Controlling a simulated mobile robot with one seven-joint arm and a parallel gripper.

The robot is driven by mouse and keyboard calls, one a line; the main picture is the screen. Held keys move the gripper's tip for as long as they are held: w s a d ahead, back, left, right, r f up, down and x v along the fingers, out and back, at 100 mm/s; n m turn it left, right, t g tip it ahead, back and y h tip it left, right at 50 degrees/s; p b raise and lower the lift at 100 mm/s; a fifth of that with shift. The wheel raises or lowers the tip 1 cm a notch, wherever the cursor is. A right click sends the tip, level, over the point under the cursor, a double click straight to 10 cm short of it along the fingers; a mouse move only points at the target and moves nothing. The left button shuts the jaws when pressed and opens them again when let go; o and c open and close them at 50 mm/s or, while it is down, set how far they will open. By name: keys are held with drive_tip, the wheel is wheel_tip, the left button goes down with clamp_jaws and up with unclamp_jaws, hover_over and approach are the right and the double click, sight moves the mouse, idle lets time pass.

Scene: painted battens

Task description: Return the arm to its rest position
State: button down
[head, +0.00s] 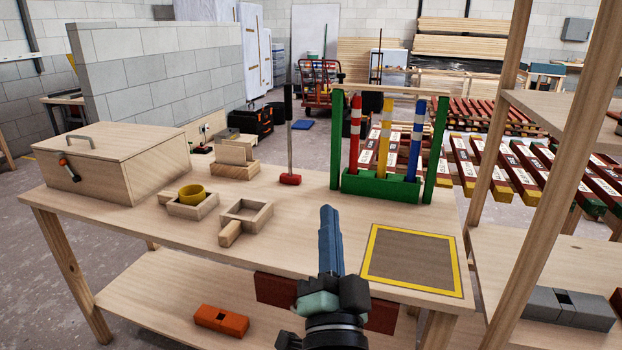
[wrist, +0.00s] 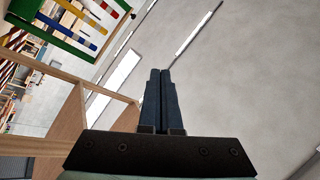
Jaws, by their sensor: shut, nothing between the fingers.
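My gripper (head: 328,212) is in the lower middle of the head view, in front of and above the workbench's (head: 300,232) near part. Its blue fingers point up and away and are shut together with nothing between them. In the wrist view my gripper (wrist: 160,75) also shows its two dark fingers side by side, touching. The wrist view looks up past them at a pale grey surface. No object hangs from the fingers.
A green rack (head: 381,186) with red, yellow and blue posts stands behind my gripper. A yellow-bordered mat (head: 412,262) lies to its right. Left are a lidded wooden box (head: 110,150), small trays (head: 247,212) and a yellow ring (head: 192,194). A wooden shelf frame (head: 545,190) rises at right.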

drive_tip(key=s+a+r+n+t+p, duration=0.1)
drive_tip(key=s+r+n+t, duration=0.3)
drive_tip(key=r, duration=0.6)
drive_tip(key=s+a+r+n+g+p, duration=0.1)
drive_tip(key=s+r+n, duration=0.1)
drive_tip(key=s+r, duration=0.65)
drive_tip(key=s+a+r+n+t, duration=0.15)
drive_tip(key=s+r+n, duration=0.25)
drive_tip(key=r, duration=0.8)
wheel_tip(320, 180, up, 18)
drive_tip(key=p, duration=1.9)
drive_tip(key=shift+w+d+r, duration=0.15)
drive_tip(key=shift+w+d, duration=0.15)
drive_tip(key=shift+d, duration=0.05)
